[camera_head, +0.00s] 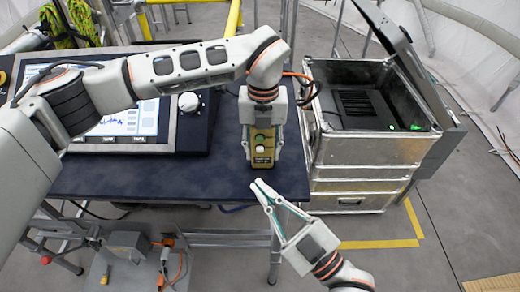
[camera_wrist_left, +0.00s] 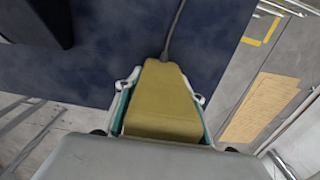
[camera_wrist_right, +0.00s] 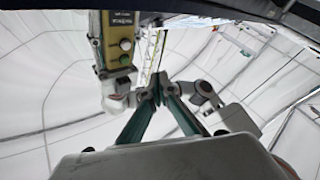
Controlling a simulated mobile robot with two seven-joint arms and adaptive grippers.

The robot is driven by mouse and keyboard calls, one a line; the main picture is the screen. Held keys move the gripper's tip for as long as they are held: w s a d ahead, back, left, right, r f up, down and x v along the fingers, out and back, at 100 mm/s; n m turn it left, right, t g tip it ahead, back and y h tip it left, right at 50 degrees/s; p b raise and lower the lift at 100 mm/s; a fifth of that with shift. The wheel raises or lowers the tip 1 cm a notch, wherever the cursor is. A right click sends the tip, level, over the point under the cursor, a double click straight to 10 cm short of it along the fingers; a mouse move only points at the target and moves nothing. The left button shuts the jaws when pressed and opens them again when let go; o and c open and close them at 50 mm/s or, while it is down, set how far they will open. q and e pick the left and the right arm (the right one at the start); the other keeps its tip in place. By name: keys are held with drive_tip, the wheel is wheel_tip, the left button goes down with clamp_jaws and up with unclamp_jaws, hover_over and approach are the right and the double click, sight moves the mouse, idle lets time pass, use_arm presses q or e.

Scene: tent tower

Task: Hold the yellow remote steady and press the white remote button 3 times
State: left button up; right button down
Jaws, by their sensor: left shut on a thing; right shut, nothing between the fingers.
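The yellow remote (camera_head: 262,158) is held upright over the front edge of the dark table, between the fingers of my left gripper (camera_head: 262,130). Its face has a green button and, below that, a white button (camera_head: 260,149). In the left wrist view the remote's yellow back (camera_wrist_left: 162,95) lies between the fingers, with a cable leaving its far end. My right gripper (camera_head: 259,186) is shut and empty, its tips just below and in front of the remote, apart from it. In the right wrist view the remote (camera_wrist_right: 118,30) shows at upper left, with the white button (camera_wrist_right: 125,59) visible.
A control panel with a screen (camera_head: 120,122) and white knob stands on the table (camera_head: 180,180) at left. An open metal case (camera_head: 365,150) with a raised lid stands at right.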

sight(260, 150)
drive_tip(key=shift+s, duration=1.05)
drive_tip(key=shift+w, duration=0.15)
drive_tip(key=shift+w, duration=4.25)
drive_tip(key=shift+w, duration=0.15)
drive_tip(key=shift+w, duration=0.3)
